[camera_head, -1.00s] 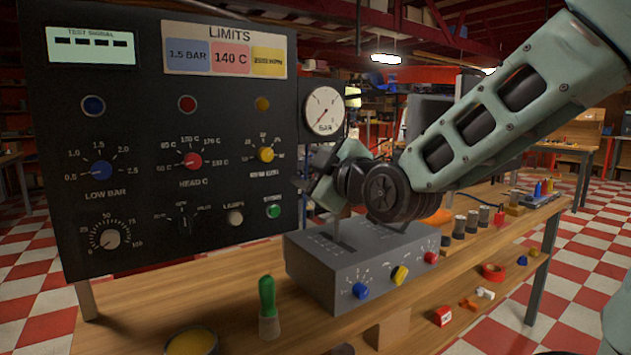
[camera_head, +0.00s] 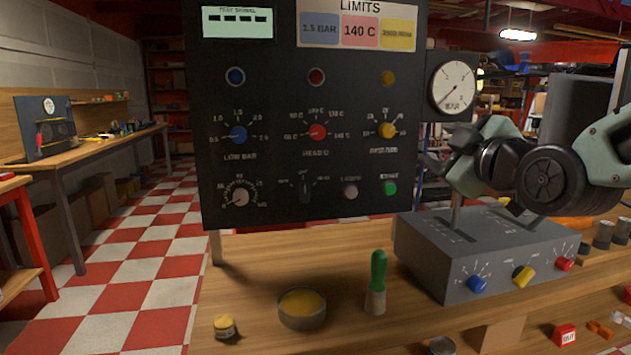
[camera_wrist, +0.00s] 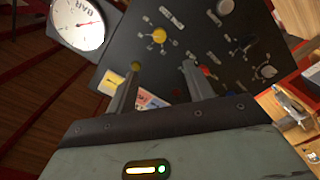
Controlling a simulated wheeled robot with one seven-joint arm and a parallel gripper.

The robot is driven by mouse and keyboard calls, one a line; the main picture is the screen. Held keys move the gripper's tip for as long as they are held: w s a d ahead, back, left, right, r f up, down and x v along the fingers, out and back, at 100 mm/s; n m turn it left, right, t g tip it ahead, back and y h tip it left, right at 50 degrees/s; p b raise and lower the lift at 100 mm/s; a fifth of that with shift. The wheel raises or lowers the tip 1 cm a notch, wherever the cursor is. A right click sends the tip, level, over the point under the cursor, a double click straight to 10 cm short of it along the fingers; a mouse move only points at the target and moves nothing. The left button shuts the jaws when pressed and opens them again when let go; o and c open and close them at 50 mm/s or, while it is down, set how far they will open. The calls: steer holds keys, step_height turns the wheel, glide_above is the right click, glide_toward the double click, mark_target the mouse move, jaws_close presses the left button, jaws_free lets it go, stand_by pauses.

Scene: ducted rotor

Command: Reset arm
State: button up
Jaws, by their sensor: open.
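My arm reaches in from the right edge of the head view. Its end, with my gripper (camera_head: 440,163), is in the air above the grey control box (camera_head: 440,262) and beside the right edge of the black test panel (camera_head: 300,212). In the wrist view my gripper (camera_wrist: 158,88) has its two fingers apart with nothing between them. The panel (camera_wrist: 200,48), tilted in that view, lies beyond the fingertips. I cannot see the fingertips clearly in the head view.
A pressure gauge (camera_head: 452,88) is fixed at the panel's right. Checkered floor (camera_head: 150,260) is clear at left.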

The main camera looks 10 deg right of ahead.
steer(key=a+f+g+y, duration=0.2)
steer(key=a+f+g, duration=0.2)
steer(key=a+f, duration=0.3)
steer(key=s+a+f+m+g, duration=0.2)
steer(key=s+a+f+g, duration=0.9)
steer(key=s+f, duration=0.45)
steer(key=s+f+g+h, duration=0.1)
steer(key=s+f+g, duration=0.15)
steer(key=s, duration=0.65)
step_height(320, 180, up, 16)
steer(key=p, duration=1.5)
steer(key=shift+a+f+m, duration=0.15)
steer(key=shift+a+m, duration=0.15)
steer(key=shift+a, duration=0.1)
steer(key=shift+w+g, duration=0.1)
steer(key=shift+g, duration=0.15)
